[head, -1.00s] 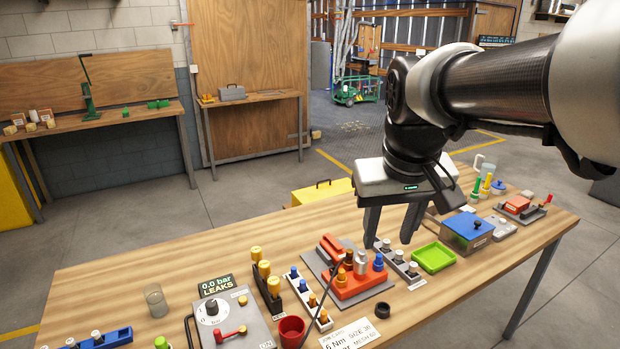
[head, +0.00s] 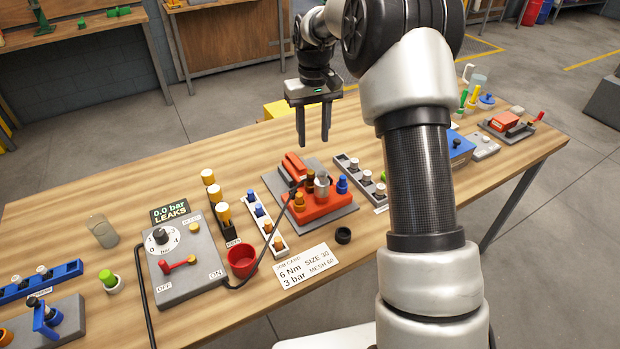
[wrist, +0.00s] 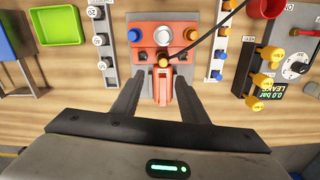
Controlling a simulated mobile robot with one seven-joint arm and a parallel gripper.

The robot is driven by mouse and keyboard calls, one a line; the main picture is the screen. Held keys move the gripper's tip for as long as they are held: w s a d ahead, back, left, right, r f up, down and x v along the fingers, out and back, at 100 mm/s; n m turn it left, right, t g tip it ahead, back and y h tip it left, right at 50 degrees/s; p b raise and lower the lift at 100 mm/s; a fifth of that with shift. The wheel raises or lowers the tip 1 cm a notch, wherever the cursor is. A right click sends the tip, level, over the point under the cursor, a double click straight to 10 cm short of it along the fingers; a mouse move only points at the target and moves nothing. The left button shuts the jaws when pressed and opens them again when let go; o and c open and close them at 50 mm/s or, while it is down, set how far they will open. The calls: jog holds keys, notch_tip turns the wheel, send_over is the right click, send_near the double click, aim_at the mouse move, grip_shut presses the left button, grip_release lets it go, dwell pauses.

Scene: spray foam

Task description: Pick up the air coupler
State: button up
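The brass-coloured fitting at the black hose's end, which looks like the air coupler (head: 310,178), stands upright at the back of a red block (head: 325,208). In the wrist view the fitting (wrist: 163,61) sits just above the red handle (wrist: 163,88). A silver cup, a blue cap and an orange cap stand beside it on the block. My gripper (head: 313,143) is open and empty, pointing down above the far side of the red block. In the wrist view its fingers (wrist: 162,82) appear on either side of the red handle, with the fitting just beyond the tips.
The black hose runs from the fitting to the grey regulator box (head: 185,262). Racks of capped fittings stand left (head: 267,222) and right (head: 360,180) of the block. A red cup (head: 242,262), a black ring (head: 343,235) and a job card (head: 307,267) lie nearer me.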

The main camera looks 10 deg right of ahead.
aim_at(311, 172)
notch_tip(311, 172, down, 8)
jog(key=shift+f, duration=0.1)
jog(key=f, duration=0.4)
jog(key=shift+s+a+f, duration=0.1)
jog(key=shift+a, duration=0.3)
jog(key=shift+f+p, duration=0.3)
jog(key=shift+f, duration=0.2)
grip_shut()
